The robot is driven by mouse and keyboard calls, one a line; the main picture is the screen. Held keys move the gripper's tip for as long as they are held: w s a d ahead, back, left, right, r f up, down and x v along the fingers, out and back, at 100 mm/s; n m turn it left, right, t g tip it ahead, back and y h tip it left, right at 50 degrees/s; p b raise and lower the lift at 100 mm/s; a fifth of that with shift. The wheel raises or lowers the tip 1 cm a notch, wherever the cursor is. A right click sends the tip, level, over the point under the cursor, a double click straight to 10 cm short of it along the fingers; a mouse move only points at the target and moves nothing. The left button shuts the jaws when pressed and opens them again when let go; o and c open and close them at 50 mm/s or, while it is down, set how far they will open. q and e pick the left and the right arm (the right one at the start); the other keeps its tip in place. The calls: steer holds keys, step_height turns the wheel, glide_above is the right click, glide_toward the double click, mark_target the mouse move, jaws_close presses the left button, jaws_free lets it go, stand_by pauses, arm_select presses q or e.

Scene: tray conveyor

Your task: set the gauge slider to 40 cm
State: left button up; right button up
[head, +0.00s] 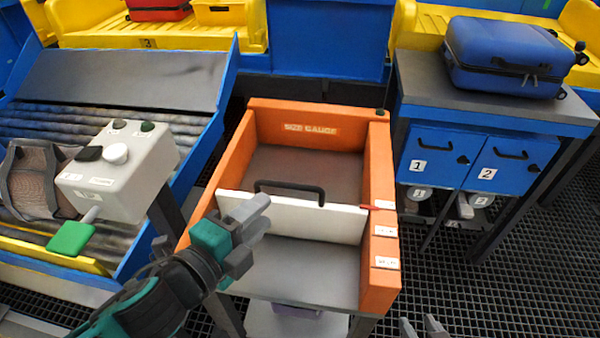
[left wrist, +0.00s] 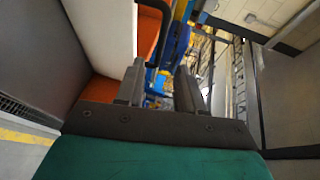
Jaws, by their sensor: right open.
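The orange size gauge (head: 380,160) is an open box holding an upright white slider panel (head: 330,222) with a black handle (head: 290,188) on top. A red pointer (head: 379,206) at the panel's right end is by the farthest of three white labels on the right wall; their numbers are too small to read. My left gripper (head: 258,222) is open and empty, over the left part of the panel and apart from the handle. The left wrist view shows a gap between its fingers (left wrist: 160,92), with the panel (left wrist: 105,35) and handle (left wrist: 158,15) nearby. My right gripper (head: 422,327) is open at the bottom edge.
A grey control box (head: 150,175) with a green paddle (head: 71,238) stands left of the gauge, before a roller conveyor (head: 60,125) carrying a mesh bag (head: 35,180). A blue suitcase (head: 500,55) lies on a table above blue drawers (head: 435,155) at right. The gauge's front compartment is clear.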

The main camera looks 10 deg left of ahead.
mark_target(289, 188)
arm_select(q)
steer(key=x, duration=1.2)
steer(key=shift+c, duration=0.4)
jaws_close()
steer(key=shift+s, duration=0.15)
